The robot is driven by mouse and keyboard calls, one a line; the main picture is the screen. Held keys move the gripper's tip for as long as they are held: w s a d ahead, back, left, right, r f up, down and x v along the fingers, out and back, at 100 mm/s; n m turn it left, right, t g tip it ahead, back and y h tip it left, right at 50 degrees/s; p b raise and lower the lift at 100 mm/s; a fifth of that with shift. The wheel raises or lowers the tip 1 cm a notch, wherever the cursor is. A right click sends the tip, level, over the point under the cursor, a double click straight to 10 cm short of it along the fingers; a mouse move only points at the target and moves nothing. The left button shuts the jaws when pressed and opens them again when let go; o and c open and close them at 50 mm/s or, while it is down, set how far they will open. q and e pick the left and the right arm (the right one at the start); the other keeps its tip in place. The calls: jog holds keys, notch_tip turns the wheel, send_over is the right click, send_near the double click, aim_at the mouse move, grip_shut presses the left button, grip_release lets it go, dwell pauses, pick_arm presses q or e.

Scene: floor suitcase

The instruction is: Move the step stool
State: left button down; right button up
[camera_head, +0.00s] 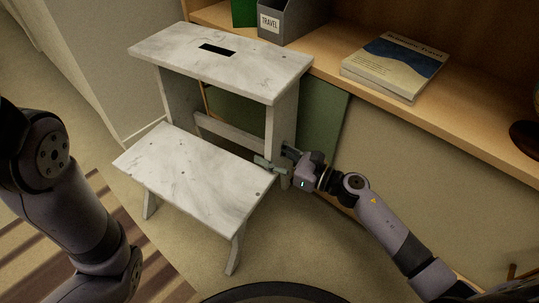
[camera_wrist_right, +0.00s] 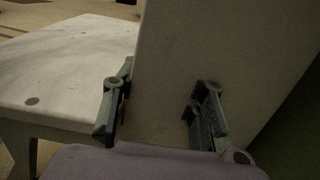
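The step stool (camera_head: 220,57), worn white with a slot in its top and a lower step (camera_head: 190,175), stands upright on the floor. My right gripper (camera_head: 277,159) is at its right side, low on the upright side panel near the lower step. In the right wrist view, the fingers (camera_wrist_right: 160,108) are spread apart, one past the left edge of the side panel (camera_wrist_right: 200,50) and one by its right part. I see no clear grip; contact is hard to tell. My left arm shows at the left, but its gripper is out of view.
A wooden shelf (camera_head: 470,130) stands behind and right of the stool, with a book stack (camera_head: 395,62) and a grey TRAVEL file holder (camera_head: 290,20). A green panel (camera_head: 322,115) is close behind the stool. A striped rug (camera_head: 40,245) lies front left. Bare floor shows in front.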

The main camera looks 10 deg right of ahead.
jog(key=o, duration=0.5)
jog(key=shift+w+d+f+t+h, duration=0.15)
jog(key=shift+w+d+t+h, duration=0.15)
jog(key=shift+w+d+t, duration=0.25)
jog(key=shift+o, duration=0.3)
jog(key=shift+s+d, duration=0.2)
jog(key=shift+d, duration=0.05)
jog(key=v, duration=1.1)
jog(key=shift+s+r+g, duration=0.25)
jog(key=shift+g, duration=0.2)
